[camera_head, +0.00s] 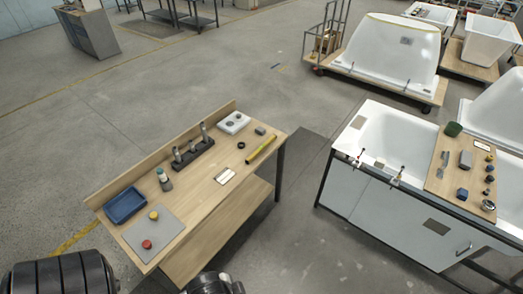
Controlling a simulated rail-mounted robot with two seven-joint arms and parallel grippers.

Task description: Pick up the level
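The level appears to be the slim yellow bar (262,149) lying flat at the right end of the wooden workbench (205,210). It lies at an angle, close to the bench's right edge, with nothing on top of it. Dark parts of my arms show at the bottom edge, at the left corner and near the middle. No gripper fingers can be made out, and nothing of mine is near the yellow bar.
On the bench are a blue tray (125,206), a grey mat (153,233) with red and yellow buttons, a dark tool holder (193,155), a small bottle (163,177) and a white box (233,123). White tub shells (388,50) stand right. Open floor lies between.

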